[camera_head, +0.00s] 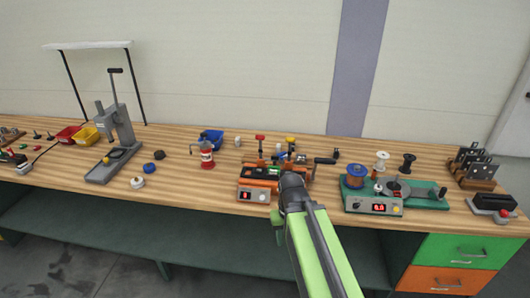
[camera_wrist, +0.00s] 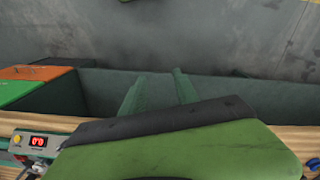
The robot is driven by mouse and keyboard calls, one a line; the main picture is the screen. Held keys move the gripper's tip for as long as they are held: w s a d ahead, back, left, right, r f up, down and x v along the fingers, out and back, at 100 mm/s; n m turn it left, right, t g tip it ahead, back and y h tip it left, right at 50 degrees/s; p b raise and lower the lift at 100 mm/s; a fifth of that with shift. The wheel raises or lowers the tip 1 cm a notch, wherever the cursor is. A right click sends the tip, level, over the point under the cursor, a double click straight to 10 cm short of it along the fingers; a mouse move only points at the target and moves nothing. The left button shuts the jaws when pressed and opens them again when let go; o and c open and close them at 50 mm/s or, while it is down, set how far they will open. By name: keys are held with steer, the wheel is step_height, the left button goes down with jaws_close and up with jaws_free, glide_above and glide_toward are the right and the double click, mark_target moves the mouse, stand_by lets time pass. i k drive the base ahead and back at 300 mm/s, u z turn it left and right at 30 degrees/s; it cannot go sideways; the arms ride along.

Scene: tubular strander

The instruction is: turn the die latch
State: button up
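My gripper (camera_head: 290,162) is at the end of my green arm in the head view, over the orange machine (camera_head: 258,194) in the middle of the bench. Its fingers are too small and too covered by my dark wrist to tell open from shut. A green-based machine (camera_head: 373,204) with a blue spool (camera_head: 356,175), a grey disc and a red display stands to the right of my arm. I cannot pick out the die latch on either machine.
The bench (camera_head: 215,184) is crowded. A grey lever press (camera_head: 117,135), a red bottle-like device (camera_head: 207,156) and a blue bin (camera_head: 212,138) stand left. Dark plates on a wooden stand (camera_head: 474,168) stand right. Bare wood lies along the front left edge. Floor (camera_wrist: 210,35) fills the upper wrist view.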

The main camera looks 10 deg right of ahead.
mark_target(274, 158)
steer(key=i, duration=0.75)
steer(key=u, duration=5.6)
steer(key=i, duration=0.1)
steer(key=z, duration=2.75)
steer(key=k, duration=0.95)
steer(key=z, duration=1)
steer(key=i, duration=1)
